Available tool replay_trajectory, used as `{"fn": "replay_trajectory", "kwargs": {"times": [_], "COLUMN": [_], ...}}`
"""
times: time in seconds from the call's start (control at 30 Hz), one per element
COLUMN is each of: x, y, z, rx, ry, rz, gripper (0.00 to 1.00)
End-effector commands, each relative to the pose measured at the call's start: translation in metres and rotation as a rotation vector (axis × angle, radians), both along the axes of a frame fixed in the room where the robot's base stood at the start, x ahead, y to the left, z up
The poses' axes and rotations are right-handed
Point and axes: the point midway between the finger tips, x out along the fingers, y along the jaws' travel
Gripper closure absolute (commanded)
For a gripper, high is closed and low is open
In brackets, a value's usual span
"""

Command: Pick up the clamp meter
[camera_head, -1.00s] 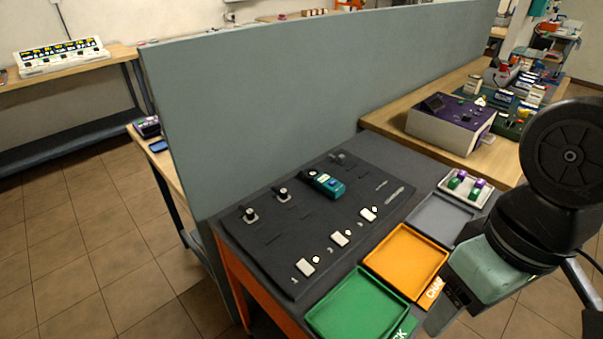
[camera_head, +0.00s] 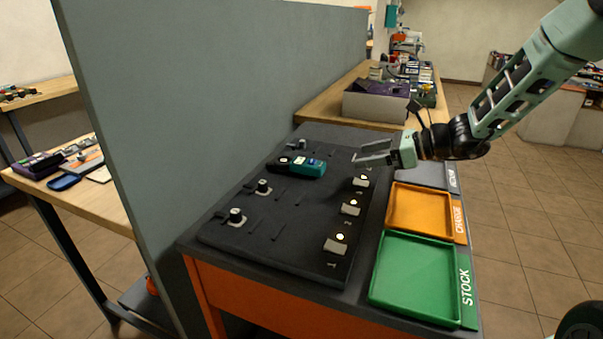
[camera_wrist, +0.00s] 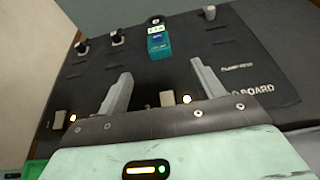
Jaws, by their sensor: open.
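The clamp meter (camera_head: 309,167) is teal with a dark clamp end and lies on the dark board (camera_head: 225,232) near its far side. It also shows in the wrist view (camera_wrist: 158,42), beyond my fingertips near the top middle. My gripper (camera_head: 361,156) is open and empty, to the right of the meter and apart from it, above the board's right edge.
A green tray (camera_head: 413,318) and an orange tray (camera_head: 452,225) lie along the table's right side. Black knobs (camera_head: 236,215) and pale blocks (camera_head: 336,246) stand up from the board. A tall grey partition (camera_head: 200,90) rises behind it. A purple-topped box (camera_head: 375,105) stands beyond.

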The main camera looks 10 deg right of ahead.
Motion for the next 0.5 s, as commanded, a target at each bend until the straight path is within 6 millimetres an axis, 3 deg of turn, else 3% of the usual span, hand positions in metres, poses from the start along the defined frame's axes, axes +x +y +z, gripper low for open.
{"fn": "replay_trajectory", "kwargs": {"times": [0.3,0.5], "x": [0.035,0.052], "y": [0.053,0.076], "z": [-0.025,-0.036], "rx": [-0.001,-0.003], "ry": [0.001,-0.001], "rz": [0.009,0.007], "gripper": [0.33,0.33]}}
